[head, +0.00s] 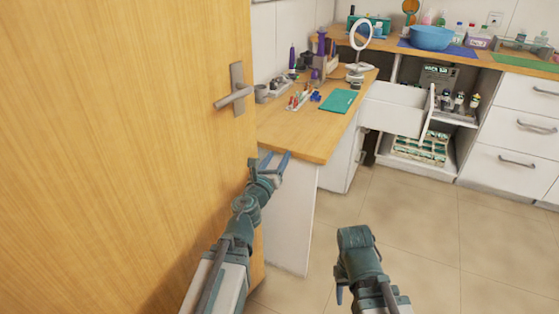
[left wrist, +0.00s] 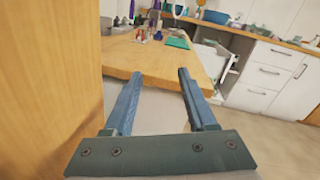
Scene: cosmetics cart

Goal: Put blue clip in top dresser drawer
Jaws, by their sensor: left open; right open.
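A small blue object (head: 315,97), which looks like the blue clip, lies on the wooden tabletop beside some small red and white items. A white drawer (head: 393,112) stands pulled out under the counter, to the right of the wooden table; it looks like the top dresser drawer. My left gripper (head: 276,157) is open and empty at the table's near edge, short of the clip. In the left wrist view its fingers (left wrist: 160,73) spread in front of the table edge. My right gripper (head: 341,291) points down over the floor, away from the table, with its fingers partly hidden.
A wooden door (head: 130,130) with a metal handle stands close on the left of my left arm. The tiled floor on the right is clear.

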